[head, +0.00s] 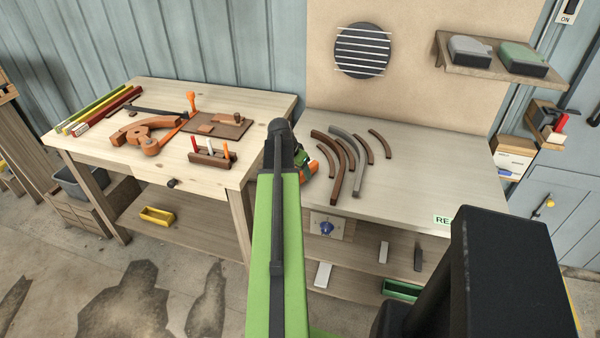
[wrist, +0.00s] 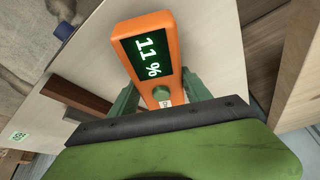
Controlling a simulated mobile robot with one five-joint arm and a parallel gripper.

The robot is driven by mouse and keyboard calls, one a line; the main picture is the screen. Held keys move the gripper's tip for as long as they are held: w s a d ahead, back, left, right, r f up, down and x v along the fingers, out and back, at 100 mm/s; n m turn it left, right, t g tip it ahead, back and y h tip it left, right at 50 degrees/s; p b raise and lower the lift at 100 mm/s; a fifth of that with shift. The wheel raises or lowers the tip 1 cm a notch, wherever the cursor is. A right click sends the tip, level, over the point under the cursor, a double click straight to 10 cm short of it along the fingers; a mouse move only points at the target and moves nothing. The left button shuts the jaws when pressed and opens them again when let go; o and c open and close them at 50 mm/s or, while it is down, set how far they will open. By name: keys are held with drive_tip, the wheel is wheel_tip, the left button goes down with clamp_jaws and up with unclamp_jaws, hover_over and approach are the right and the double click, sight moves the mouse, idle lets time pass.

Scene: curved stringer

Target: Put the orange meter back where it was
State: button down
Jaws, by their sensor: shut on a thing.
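In the head view only a small orange part of the meter (head: 314,167) shows beside my gripper (head: 304,160), near the left edge of the pale right-hand bench (head: 420,190). My arm hides most of it there. I cannot tell whether the meter touches the bench top.
Several curved brown and grey pieces (head: 358,170) lie on the right-hand bench. The left workbench (head: 250,110) holds tools and a small rack (head: 212,158). A wall shelf (head: 470,68) carries two blocky devices. The bench's right part is clear, with a label (head: 442,220) at its front edge.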

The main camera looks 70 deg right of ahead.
drive_tip(key=shift+f, duration=0.25)
drive_tip(key=shift+c, duration=2.4)
unclamp_jaws()
drive_tip(key=shift+r, duration=0.1)
drive_tip(key=shift+r, duration=0.1)
drive_tip(key=shift+r, duration=0.2)
drive_tip(key=p+v, duration=1.1)
drive_tip(key=shift+r, duration=0.4)
drive_tip(key=shift+w+a, duration=0.1)
drive_tip(key=shift+a, duration=0.05)
